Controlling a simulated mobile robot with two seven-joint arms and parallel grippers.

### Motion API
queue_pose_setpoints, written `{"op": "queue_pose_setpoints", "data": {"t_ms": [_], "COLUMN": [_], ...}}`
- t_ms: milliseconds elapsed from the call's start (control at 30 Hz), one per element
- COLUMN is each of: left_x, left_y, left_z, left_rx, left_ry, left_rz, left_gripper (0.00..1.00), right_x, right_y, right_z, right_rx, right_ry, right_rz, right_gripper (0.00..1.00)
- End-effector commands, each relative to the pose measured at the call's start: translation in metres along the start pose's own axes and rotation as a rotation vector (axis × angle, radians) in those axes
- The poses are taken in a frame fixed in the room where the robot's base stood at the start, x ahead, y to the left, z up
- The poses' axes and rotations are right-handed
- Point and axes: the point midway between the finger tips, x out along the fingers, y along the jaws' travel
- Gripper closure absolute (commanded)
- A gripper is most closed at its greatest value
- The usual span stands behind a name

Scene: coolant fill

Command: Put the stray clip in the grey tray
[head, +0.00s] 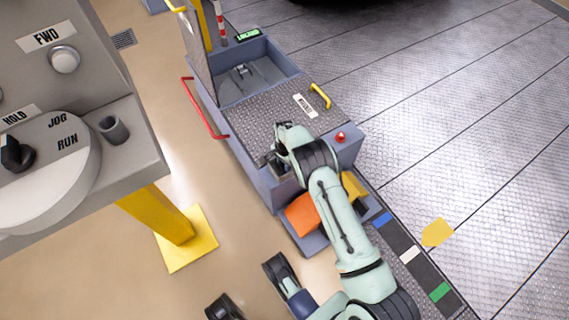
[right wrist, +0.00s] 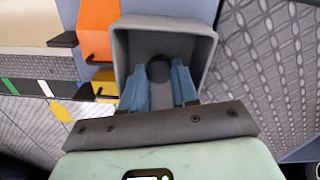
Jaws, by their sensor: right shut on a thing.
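The grey tray (right wrist: 122,50) is an open, box-like tray in the right wrist view. In the head view my right arm mostly covers it. My right gripper (right wrist: 160,82) points into the tray's mouth, its two blue fingers close together. It is shut on a small dark rounded thing (right wrist: 158,70), apparently the clip, whose shape is mostly hidden between the fingers. I cannot tell whether it touches the tray floor. In the head view the right gripper (head: 280,158) is at the cart's near end. My left gripper (head: 250,286) is low in the head view, its dark fingertips spread apart, empty.
The blue-grey cart (head: 259,186) carries a red button (head: 340,137), a yellow handle (head: 320,95) and a red side rail (head: 204,108). An orange bin (head: 302,214) and a yellow bin (head: 354,186) sit at its near end. A control panel (head: 110,75) stands at left.

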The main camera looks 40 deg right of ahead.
Motion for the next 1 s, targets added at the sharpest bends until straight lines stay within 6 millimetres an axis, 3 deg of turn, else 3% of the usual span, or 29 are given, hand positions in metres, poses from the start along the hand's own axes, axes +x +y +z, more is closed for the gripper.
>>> {"op": "queue_pose_setpoints", "data": {"t_ms": [300, 333, 733, 1000], "left_x": [-0.001, -0.001, -0.001, -0.018], "left_y": [0.001, 0.001, 0.001, 0.018], "left_z": [-0.001, -0.001, -0.001, -0.020], "left_rx": [0.001, 0.001, 0.002, 0.027], "left_ry": [0.002, 0.002, 0.005, 0.084], "left_rz": [0.001, 0.001, 0.002, 0.036], "left_gripper": [1.00, 1.00, 1.00, 1.00], "right_x": [0.002, 0.001, -0.005, -0.058], "right_y": [-0.001, -0.001, -0.001, -0.001], "right_z": [0.000, 0.000, 0.000, 0.000], "right_rx": [0.000, 0.000, 0.000, 0.001], "right_ry": [0.000, 0.001, 0.001, 0.001], "right_rz": [-0.001, -0.002, -0.003, -0.005], "right_gripper": [0.99, 0.61, 0.60, 0.60]}}
